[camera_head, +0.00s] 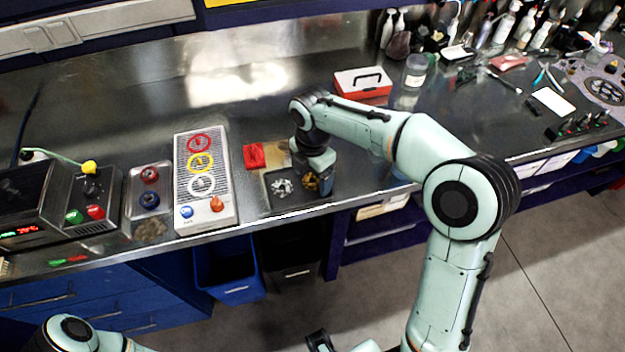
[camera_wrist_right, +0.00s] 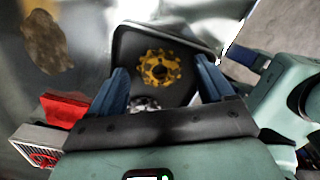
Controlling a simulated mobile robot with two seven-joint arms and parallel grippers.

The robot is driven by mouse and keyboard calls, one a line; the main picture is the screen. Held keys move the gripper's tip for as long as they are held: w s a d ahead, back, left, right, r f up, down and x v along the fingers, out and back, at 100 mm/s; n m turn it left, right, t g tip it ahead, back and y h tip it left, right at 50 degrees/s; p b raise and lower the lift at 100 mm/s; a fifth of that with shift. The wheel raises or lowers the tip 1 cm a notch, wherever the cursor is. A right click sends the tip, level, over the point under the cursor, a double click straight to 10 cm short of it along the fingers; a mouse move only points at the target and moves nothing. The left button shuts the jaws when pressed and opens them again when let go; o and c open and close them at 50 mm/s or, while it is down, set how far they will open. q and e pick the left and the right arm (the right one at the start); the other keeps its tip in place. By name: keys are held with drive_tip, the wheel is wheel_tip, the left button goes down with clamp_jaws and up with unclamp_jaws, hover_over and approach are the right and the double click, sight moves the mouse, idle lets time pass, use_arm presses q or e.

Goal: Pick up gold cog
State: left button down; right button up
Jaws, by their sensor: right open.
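The gold cog (camera_wrist_right: 160,68) lies flat in a dark tray (camera_wrist_right: 127,38) and sits between my right gripper's two blue fingers in the right wrist view. In the head view the gold cog (camera_head: 311,181) is partly hidden under my right gripper (camera_head: 318,170). My right gripper, also in the right wrist view (camera_wrist_right: 167,82), is open and empty above the tray. A silver cog (camera_head: 283,187) lies to the left of the gold one in the tray; in the wrist view it (camera_wrist_right: 146,104) is mostly hidden by the gripper. My left gripper cannot be made out.
A red block (camera_head: 254,156) lies behind the tray. A panel with coloured rings (camera_head: 201,162) stands left of it. A red and white box (camera_head: 363,82) is farther back. The bench's front edge is close to the tray.

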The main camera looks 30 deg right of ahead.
drive_tip(key=c, duration=1.2)
drive_tip(key=shift+r, duration=0.15)
